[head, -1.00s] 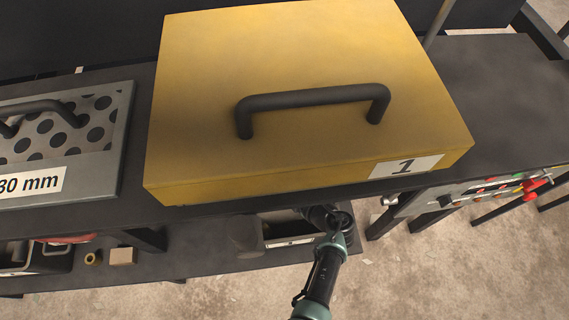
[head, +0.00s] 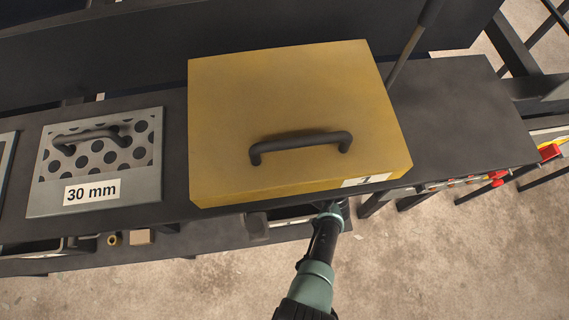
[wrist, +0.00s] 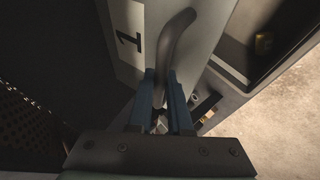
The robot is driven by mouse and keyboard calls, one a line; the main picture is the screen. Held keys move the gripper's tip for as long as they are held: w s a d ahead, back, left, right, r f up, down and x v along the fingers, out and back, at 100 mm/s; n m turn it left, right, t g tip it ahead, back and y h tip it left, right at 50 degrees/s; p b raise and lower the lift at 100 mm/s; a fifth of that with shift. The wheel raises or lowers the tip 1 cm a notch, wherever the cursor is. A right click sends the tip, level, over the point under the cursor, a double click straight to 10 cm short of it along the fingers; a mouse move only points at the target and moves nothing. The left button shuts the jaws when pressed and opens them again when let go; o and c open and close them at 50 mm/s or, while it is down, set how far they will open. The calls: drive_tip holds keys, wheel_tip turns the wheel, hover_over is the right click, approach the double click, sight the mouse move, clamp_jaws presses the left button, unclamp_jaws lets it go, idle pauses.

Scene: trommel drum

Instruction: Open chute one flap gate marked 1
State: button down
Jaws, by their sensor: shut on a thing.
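A pale grey flap gate (wrist: 208,35) with a white label marked 1 (wrist: 129,38) fills the top of the wrist view. Its dark curved handle (wrist: 178,32) runs down between the blue fingers of my gripper (wrist: 161,92), which are shut on its lower end. In the head view my arm (head: 320,245) reaches in under the front edge of a yellow box-shaped cover (head: 290,95). The fingers and the grey flap are hidden there. The cover has its own dark handle (head: 300,143) and a label marked 1 (head: 366,180).
A grey perforated panel marked 30 mm (head: 92,190) lies left of the yellow cover on a dark bench (head: 450,110). Red controls (head: 497,177) sit along the right front edge. A small tan block (head: 140,236) is on the lower shelf. The floor in front is open.

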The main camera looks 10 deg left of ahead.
drive_tip(key=shift+w+r, duration=0.2)
drive_tip(key=shift+r, duration=0.3)
drive_tip(key=c, duration=0.8)
unclamp_jaws()
drive_tip(key=shift+f, duration=0.1)
drive_tip(key=shift+c, duration=0.2)
drive_tip(key=p+v, duration=0.4)
drive_tip(key=v, duration=0.9)
drive_tip(key=shift+s+f, duration=0.1)
